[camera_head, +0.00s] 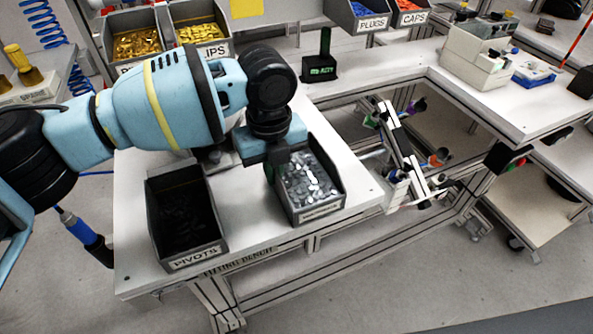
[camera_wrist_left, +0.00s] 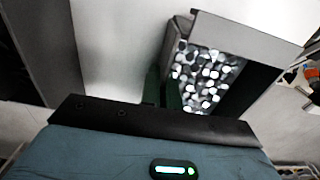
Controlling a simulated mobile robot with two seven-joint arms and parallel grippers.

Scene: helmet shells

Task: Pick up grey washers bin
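The grey washers bin (camera_head: 322,213) stands on the white bench, full of shiny grey discs; its front label is too small to read. My left gripper (camera_head: 270,173) is at the bin's left wall, pointing down. In the left wrist view its two dark green fingers (camera_wrist_left: 162,90) are close together, one on each side of the thin wall of the bin (camera_wrist_left: 245,35). They look shut on that wall; the contact itself is partly hidden by the gripper body. My right gripper is not in view.
A dark bin labelled PIVOTS (camera_head: 195,252) stands just left on the same bench (camera_head: 352,180). Bins of gold parts (camera_head: 137,44) are at the back left. A small dark stand (camera_head: 320,68) is behind. Bench surface right of the washers bin is narrow but clear.

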